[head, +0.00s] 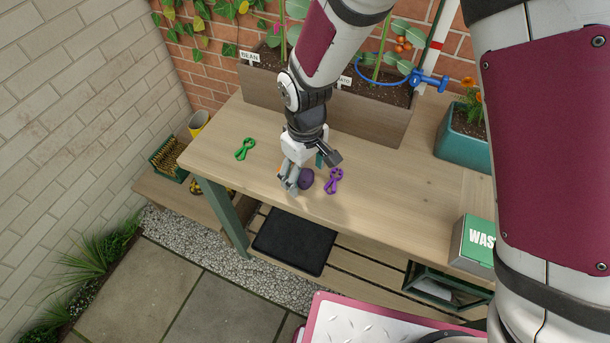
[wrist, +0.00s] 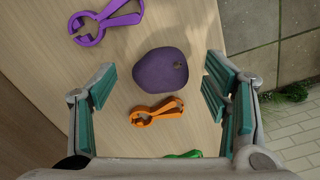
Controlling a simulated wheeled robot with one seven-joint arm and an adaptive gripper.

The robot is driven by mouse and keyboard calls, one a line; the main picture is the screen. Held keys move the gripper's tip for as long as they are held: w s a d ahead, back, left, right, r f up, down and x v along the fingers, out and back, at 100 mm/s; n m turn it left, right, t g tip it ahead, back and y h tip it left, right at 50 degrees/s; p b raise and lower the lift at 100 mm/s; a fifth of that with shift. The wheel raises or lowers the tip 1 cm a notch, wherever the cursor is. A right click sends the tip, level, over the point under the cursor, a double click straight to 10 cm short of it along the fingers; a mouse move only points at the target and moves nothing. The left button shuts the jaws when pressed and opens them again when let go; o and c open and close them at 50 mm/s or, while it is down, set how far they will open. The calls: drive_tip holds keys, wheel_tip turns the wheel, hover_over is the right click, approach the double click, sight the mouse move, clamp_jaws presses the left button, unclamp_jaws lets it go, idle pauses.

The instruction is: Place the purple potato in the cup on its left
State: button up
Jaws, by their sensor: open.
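The purple potato (head: 305,179) lies on the wooden table near its front edge, and it also shows in the wrist view (wrist: 160,74). My gripper (head: 313,172) is above the table at the potato. In the wrist view its teal-padded fingers (wrist: 160,98) are spread wide apart, with the potato ahead of and between them, touching neither. A yellow cup (head: 199,122) stands to the left, beyond the table's left end and partly hidden by it. Its inside is not clear.
A purple clip (head: 334,181) lies right of the potato, an orange clip (wrist: 156,111) close beside it, a green clip (head: 244,149) further left. A wooden planter (head: 350,115) stands behind. A box of sticks (head: 168,160) sits low at left. A waste box (head: 473,242) stands at right.

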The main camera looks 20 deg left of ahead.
drive_tip(key=shift+f, duration=0.15)
drive_tip(key=c, duration=1.3)
drive_tip(key=shift+c, duration=0.2)
